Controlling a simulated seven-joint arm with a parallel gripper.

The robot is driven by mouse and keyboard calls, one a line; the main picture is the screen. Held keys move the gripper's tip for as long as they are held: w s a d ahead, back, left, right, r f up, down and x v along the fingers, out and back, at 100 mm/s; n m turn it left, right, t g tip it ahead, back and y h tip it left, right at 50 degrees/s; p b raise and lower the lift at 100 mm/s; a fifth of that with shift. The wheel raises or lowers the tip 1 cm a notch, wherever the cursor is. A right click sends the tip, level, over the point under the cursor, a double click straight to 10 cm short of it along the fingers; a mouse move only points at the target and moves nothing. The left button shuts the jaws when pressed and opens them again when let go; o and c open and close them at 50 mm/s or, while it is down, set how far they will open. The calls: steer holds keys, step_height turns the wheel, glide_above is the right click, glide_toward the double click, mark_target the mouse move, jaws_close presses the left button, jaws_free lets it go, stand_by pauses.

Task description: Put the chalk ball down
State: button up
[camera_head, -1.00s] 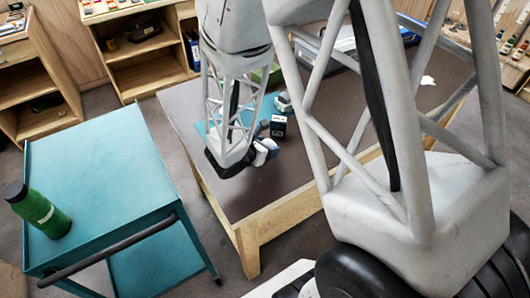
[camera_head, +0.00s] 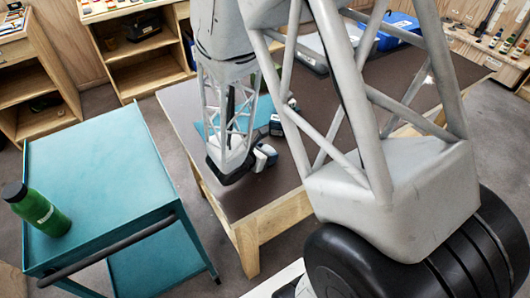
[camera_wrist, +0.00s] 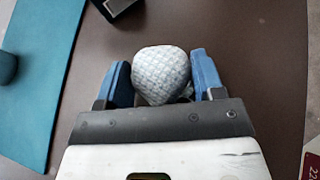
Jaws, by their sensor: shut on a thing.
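The chalk ball (camera_wrist: 161,75) is a whitish, textured round ball between the two blue fingers of my gripper (camera_wrist: 163,82) in the wrist view. The fingers press on it from both sides. In the head view my gripper (camera_head: 262,158) is over the near left part of the brown table (camera_head: 240,197), mostly hidden by its own body. The ball cannot be made out clearly there. I cannot tell whether the ball touches the table top.
A teal mat (camera_wrist: 45,60) lies on the table left of the ball in the wrist view. A dark box (camera_wrist: 118,5) stands beyond the ball. A teal cart (camera_head: 100,180) with a green bottle (camera_head: 38,210) stands to the left. Table around the ball is bare.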

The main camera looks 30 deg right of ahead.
steer(key=shift+f, duration=0.15)
steer(key=o, duration=0.9)
steer(key=shift+s+a+r, duration=0.1)
steer(key=shift+a+r, duration=0.35)
steer(key=shift+v, duration=5.5)
